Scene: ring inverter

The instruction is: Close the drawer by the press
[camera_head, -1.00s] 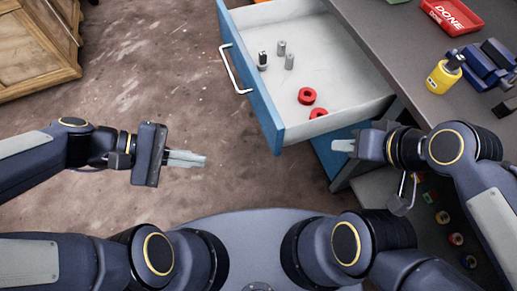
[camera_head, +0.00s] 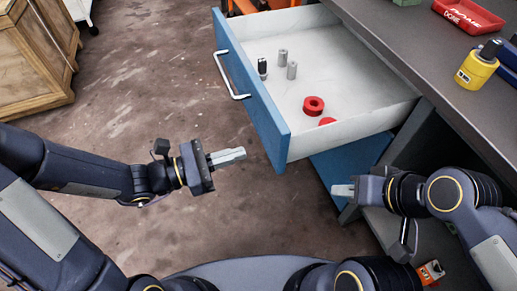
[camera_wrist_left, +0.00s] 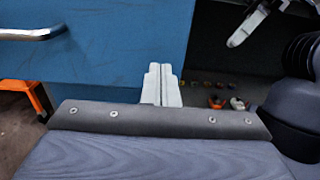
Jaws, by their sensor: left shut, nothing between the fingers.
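The drawer (camera_head: 254,92) has a blue front and a white inside, and it is pulled out from the grey bench. Its metal handle (camera_head: 229,75) is on the front. Inside lie two red rings (camera_head: 313,105), two grey pegs (camera_head: 282,57) and a black-and-grey peg (camera_head: 262,67). My left gripper (camera_head: 229,155) is shut and empty, left of and apart from the drawer front. In the left wrist view its fingers (camera_wrist_left: 161,84) are together in front of the blue drawer front (camera_wrist_left: 110,50). My right gripper (camera_head: 343,190) is below the drawer's right side; its fingers look close together.
The bench top (camera_head: 400,45) holds a red DONE tray (camera_head: 468,14) and a yellow bottle (camera_head: 477,68). A wooden cabinet (camera_head: 35,60) stands at the far left. The floor between cabinet and drawer is clear.

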